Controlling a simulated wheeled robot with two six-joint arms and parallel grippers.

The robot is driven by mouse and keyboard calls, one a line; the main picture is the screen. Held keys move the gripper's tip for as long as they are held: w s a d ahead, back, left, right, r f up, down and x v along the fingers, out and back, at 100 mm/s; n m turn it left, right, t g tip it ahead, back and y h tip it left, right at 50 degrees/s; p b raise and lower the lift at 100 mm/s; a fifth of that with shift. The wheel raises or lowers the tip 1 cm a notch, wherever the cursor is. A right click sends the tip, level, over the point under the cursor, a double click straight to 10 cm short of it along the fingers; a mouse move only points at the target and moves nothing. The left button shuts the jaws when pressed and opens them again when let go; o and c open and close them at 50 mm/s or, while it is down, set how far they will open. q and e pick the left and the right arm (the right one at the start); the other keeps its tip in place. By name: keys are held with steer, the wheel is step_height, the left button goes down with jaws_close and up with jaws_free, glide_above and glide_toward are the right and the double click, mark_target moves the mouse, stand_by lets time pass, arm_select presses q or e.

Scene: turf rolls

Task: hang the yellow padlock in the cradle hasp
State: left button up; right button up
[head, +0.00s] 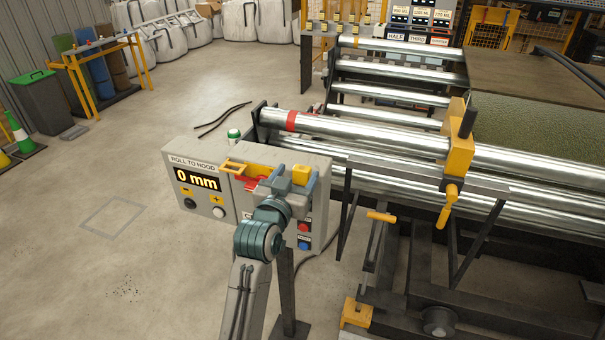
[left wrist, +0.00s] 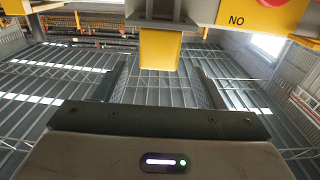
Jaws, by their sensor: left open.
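The yellow padlock (head: 301,173) shows as a small yellow block at the front top of the grey control box. In the left wrist view a yellow block (left wrist: 160,50), apparently the padlock, hangs near the top middle. My left gripper (head: 294,178) is at the box's front, its open fingers close around or beside the padlock; contact cannot be told. The padlock's shackle is not clear. The dark cradle frame (head: 468,312) stands at the right, with a yellow-topped fitting (head: 380,216) on its near side. I cannot tell which part is the hasp. My right gripper is out of view.
The control box (head: 213,211) has a "0 mm" display, buttons and a yellow bracket (head: 235,168) on top. Long steel rollers (head: 370,138) and a yellow clamp (head: 460,150) lie to the right. The floor at left is mostly clear.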

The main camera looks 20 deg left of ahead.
mark_target(303, 166)
arm_select(q)
steer(key=shift+w+r+p, duration=0.1)
steer(key=shift+w+p, duration=0.3)
steer(key=shift+w, duration=0.2)
steer(key=w+p, duration=0.2)
steer(key=w, duration=0.1)
steer(key=shift+w+d, duration=0.2)
steer(key=shift+w+f, duration=0.25)
steer(key=shift+w, duration=0.25)
steer(key=shift+s, duration=0.1)
steer(key=c, duration=1.1)
